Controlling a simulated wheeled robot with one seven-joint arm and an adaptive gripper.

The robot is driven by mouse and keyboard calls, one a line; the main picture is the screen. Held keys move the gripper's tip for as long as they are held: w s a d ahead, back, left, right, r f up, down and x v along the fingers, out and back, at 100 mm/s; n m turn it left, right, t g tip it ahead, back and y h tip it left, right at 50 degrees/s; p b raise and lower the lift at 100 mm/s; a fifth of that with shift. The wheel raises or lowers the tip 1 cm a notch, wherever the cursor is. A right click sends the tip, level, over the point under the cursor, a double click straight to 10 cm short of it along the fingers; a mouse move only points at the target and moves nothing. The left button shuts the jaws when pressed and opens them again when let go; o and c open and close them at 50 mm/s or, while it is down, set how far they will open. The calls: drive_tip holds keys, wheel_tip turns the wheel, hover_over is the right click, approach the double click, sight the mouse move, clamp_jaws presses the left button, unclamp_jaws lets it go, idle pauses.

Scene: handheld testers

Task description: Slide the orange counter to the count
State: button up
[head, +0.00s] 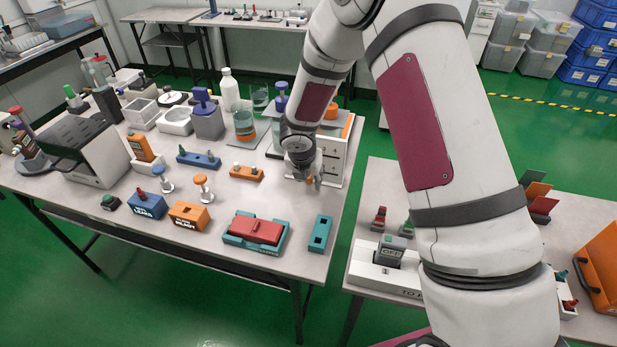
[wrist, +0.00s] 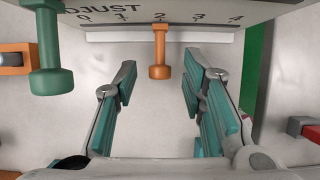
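In the wrist view, an orange counter (wrist: 159,55) with a knobbed end stands out from a scale panel (wrist: 262,12) marked 0 to 4. It sits at the mark 2. My gripper (wrist: 163,70) is open, with one teal-padded finger on each side of the counter. There is a gap on both sides, so neither finger appears to touch it. In the head view my gripper (head: 303,178) is low over the table beside a white drawer unit (head: 333,157); the counter cannot be made out clearly there.
A green knobbed piece (wrist: 47,55) stands out left of the 0 mark. An orange block with pegs (head: 246,174) lies left of my gripper. A teal block (head: 320,235) and a red-topped box (head: 256,231) lie nearer the table's front edge.

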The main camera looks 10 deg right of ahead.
clamp_jaws()
drive_tip(key=shift+a, duration=0.1)
drive_tip(key=shift+w+a, duration=0.4)
drive_tip(key=shift+a, duration=0.25)
drive_tip(key=shift+w+a, duration=0.4)
drive_tip(key=shift+a, duration=0.2)
unclamp_jaws()
drive_tip(key=shift+r, duration=0.1)
drive_tip(key=v, duration=1.2)
